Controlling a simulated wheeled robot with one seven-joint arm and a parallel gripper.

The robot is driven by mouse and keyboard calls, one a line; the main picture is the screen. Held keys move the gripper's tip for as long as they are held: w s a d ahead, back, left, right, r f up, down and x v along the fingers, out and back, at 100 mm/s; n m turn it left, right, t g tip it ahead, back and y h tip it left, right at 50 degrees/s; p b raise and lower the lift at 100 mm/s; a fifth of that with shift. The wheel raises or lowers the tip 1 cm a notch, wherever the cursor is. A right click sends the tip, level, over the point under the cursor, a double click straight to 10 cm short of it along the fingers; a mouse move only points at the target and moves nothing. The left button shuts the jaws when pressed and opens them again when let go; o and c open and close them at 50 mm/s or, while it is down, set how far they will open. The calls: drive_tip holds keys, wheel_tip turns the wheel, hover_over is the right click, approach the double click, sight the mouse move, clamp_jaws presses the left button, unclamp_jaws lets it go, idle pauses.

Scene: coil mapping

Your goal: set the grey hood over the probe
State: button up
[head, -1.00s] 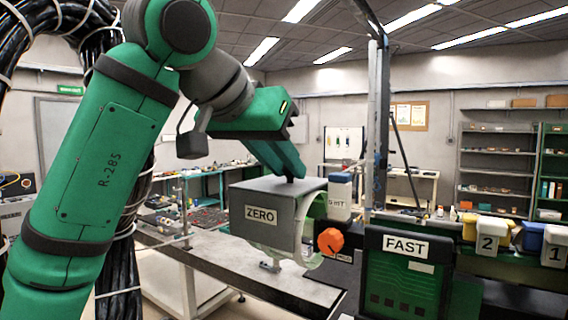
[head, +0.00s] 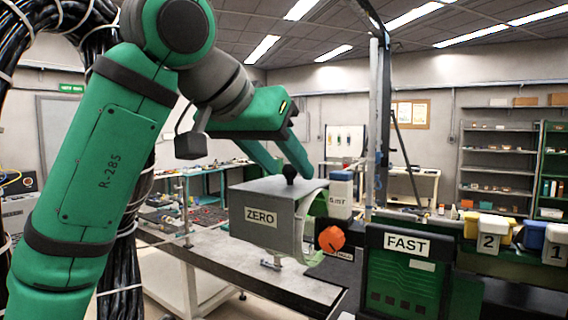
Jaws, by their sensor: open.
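The grey hood (head: 300,192), a box with a black knob (head: 290,173) on top and a ZERO label on its side, sits above the bench at a green-white ring-shaped holder (head: 308,240). My gripper (head: 288,168) is just above the hood. Its two green fingers are spread apart, one on each side of the knob, and the knob stands clear between them. The probe is not visible; whether it is inside the hood I cannot tell.
An orange dial (head: 331,239) and a white 5 mT block (head: 340,194) stand close at the hood's right. A FAST unit (head: 405,270) and a dark upright post (head: 378,120) are further right.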

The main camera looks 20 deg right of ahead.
drive_tip(key=shift+a+r, duration=0.1)
drive_tip(key=v, duration=1)
drive_tip(key=shift+r, duration=0.2)
